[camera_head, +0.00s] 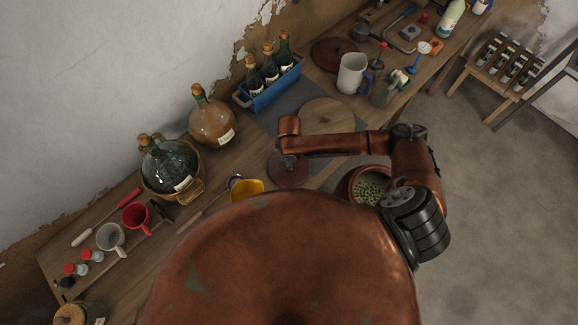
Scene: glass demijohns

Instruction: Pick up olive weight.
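I cannot tell for sure which thing is the olive weight. A round reddish-brown disc (284,178) lies on the bench near the front edge, partly hidden by my arm and body. A larger pale wooden disc (326,114) lies behind my forearm. A terracotta crock (353,190) with green olives (369,190) stands at the bench's front side, partly covered by my arm. My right arm reaches in from the right, and its gripper (288,160) seems to point down over the reddish-brown disc. Its fingers are too small and dark to read. My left gripper is not in view.
Two glass demijohns (212,122) stand along the wall. A blue crate (268,92) of bottles is behind the discs. A yellow scoop (246,187) is left of the reddish disc. Mugs (111,238) are at left; a white pitcher (352,72) is at back.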

